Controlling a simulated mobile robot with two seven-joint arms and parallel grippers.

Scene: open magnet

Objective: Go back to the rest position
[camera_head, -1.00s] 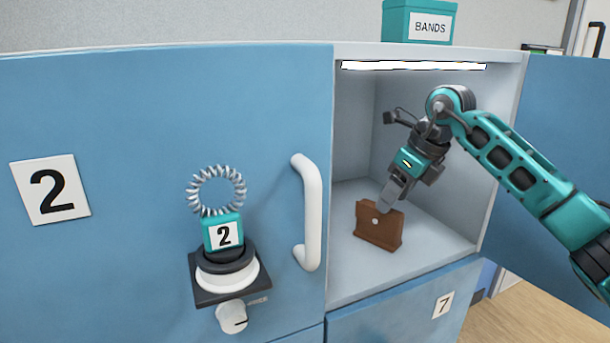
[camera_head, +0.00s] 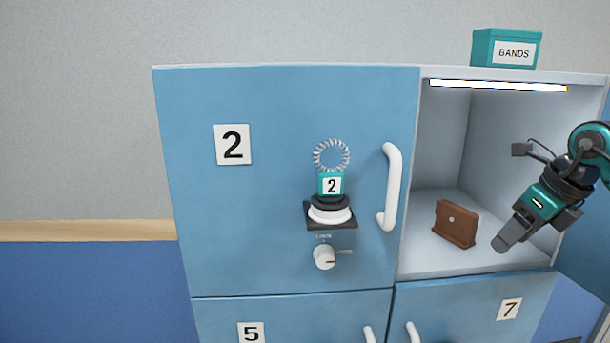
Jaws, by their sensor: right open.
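My right gripper (camera_head: 503,241) is at the right of the head view, in front of the open locker compartment (camera_head: 440,262). It is open and holds nothing. Its fingers point down and to the left. A brown wallet (camera_head: 456,224) stands on the compartment floor, to the left of my gripper and apart from it. My left gripper is not in view.
Closed blue door 2 (camera_head: 270,258) has a white handle (camera_head: 391,187), a knob (camera_head: 324,257) and a magnet with a coiled band (camera_head: 331,185). A teal BANDS box (camera_head: 507,47) sits on top. Doors 5 (camera_head: 220,320) and 7 (camera_head: 450,310) are below.

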